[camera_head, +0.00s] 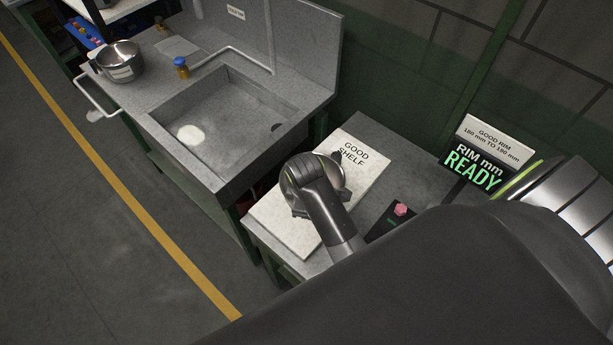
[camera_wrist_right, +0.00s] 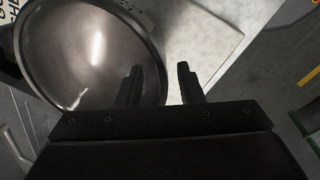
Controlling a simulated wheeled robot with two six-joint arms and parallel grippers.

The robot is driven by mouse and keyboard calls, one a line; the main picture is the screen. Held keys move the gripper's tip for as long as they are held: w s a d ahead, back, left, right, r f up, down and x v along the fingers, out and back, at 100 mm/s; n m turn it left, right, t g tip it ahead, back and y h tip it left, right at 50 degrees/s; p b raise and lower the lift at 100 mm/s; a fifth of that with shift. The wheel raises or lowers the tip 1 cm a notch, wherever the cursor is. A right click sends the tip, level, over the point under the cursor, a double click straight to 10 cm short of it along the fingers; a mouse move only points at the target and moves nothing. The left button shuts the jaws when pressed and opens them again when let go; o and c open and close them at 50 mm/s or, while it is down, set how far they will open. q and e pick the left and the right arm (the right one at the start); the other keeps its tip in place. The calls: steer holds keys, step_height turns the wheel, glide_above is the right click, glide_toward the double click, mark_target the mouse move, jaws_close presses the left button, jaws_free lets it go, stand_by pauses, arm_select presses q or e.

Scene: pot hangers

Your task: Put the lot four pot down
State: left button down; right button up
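A steel pot (camera_head: 336,174) is at the white board marked GOOD SHELF (camera_head: 276,220), partly hidden behind my right arm's wrist. In the right wrist view the pot (camera_wrist_right: 90,50) fills the left side, its open top facing the camera. My right gripper (camera_wrist_right: 158,68) has its two fingers apart, one over the pot's inside and one outside the rim, over the white board (camera_wrist_right: 208,40). Whether the pot's base rests fully on the board is hidden. No lot label is readable on this pot. My left gripper is not in view.
A display (camera_head: 472,170) reads RIM mm READY. A dark box with a pink knob (camera_head: 400,209) is right of the board.

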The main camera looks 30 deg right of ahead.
step_height(320, 180, up, 9)
steer(key=s, duration=0.1)
steer(key=shift+a+r, duration=0.2)
steer(key=shift+a, duration=0.25)
steer(key=shift+f, duration=0.1)
